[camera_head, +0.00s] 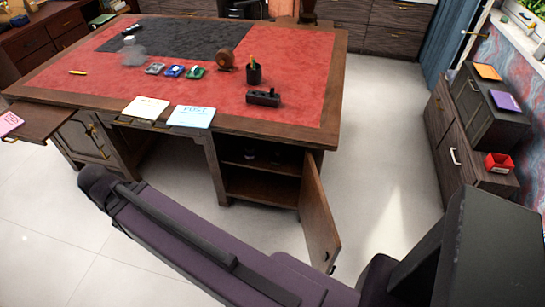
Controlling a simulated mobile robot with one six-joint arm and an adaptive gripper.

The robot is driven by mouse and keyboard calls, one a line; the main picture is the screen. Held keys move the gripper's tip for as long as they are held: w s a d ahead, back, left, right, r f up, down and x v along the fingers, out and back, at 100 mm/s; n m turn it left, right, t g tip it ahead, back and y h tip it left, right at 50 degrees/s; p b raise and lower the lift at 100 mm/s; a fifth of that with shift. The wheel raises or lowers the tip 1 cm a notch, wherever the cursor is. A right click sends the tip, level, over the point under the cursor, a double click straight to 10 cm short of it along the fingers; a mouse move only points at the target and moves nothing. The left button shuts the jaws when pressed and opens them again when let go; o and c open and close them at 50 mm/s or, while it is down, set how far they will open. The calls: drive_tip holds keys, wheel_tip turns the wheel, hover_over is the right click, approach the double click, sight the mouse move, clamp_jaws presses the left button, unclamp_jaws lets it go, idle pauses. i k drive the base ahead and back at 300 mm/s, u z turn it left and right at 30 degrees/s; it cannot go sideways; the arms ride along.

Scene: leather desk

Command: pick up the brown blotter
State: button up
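A round brown object (225,60) stands on the red desk top, right of the middle. It looks most like the brown blotter, but it is too small in view to be sure. A dark, low block with knobs (263,98) lies nearer the desk's front right; I cannot tell what it is. My gripper cannot be made out in this view.
The desk (300,110) also holds a pen cup (254,72), small grey, blue and green items (174,71), and papers (191,116) at the front. An open cabinet door (318,215) juts out. A purple seat-like thing (180,235) fills the foreground. Floor at right is clear.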

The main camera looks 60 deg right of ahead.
sight(278, 154)
drive_tip(key=z, duration=0.1)
drive_tip(key=i, duration=0.75)
drive_tip(key=z, duration=1.3)
